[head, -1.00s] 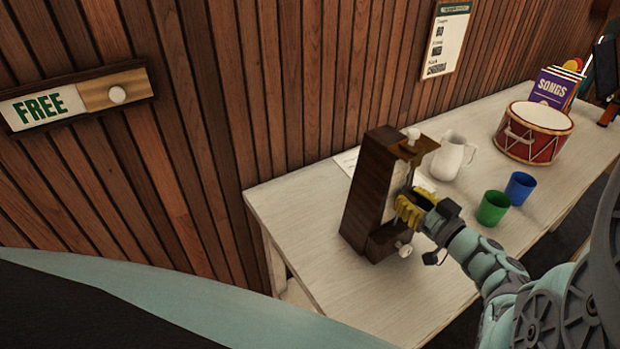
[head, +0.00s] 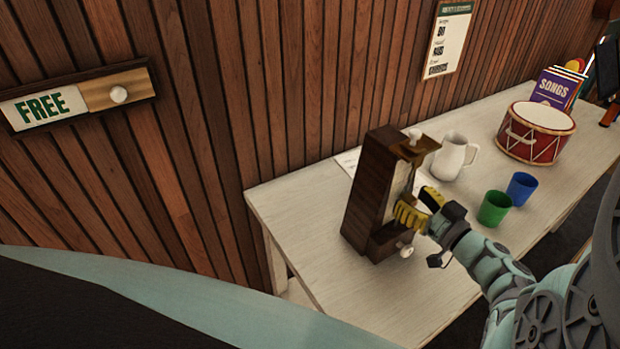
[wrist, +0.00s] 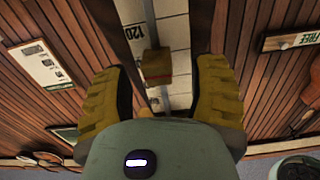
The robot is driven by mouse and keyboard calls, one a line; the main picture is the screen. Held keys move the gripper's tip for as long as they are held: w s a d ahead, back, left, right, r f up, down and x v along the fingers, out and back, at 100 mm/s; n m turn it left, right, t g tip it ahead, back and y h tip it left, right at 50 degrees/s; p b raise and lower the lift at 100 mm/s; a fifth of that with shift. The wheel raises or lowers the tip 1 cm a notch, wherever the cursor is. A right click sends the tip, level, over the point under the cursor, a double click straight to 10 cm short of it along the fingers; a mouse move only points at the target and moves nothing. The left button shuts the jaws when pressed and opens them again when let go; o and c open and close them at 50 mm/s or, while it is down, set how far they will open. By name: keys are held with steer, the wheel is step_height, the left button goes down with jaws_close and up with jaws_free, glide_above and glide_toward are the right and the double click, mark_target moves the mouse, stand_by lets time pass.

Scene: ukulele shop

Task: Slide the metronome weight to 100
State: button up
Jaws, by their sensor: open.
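The metronome (head: 372,195) is a tall dark wooden case standing upright on the table, with its open front facing right toward my gripper. In the wrist view its pale scale (wrist: 172,35) shows a "120" mark, and a grey rod (wrist: 149,22) runs along it. The brass-coloured weight (wrist: 157,67) sits on the rod between my fingertips, with gaps on both sides. My gripper (head: 420,206) has yellow fingers spread at the metronome's front; it also shows in the wrist view (wrist: 160,85). It is open and holds nothing. The 100 mark cannot be made out.
The pale table (head: 300,210) carries a white pitcher (head: 453,157), a green cup (head: 494,208), a blue cup (head: 521,188), a red drum (head: 535,133) and song books (head: 556,88). A paper sheet (head: 348,160) lies behind the metronome. The table is clear in front of it.

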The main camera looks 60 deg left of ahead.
steer(key=d, duration=1.1)
steer(key=shift+s, duration=0.2)
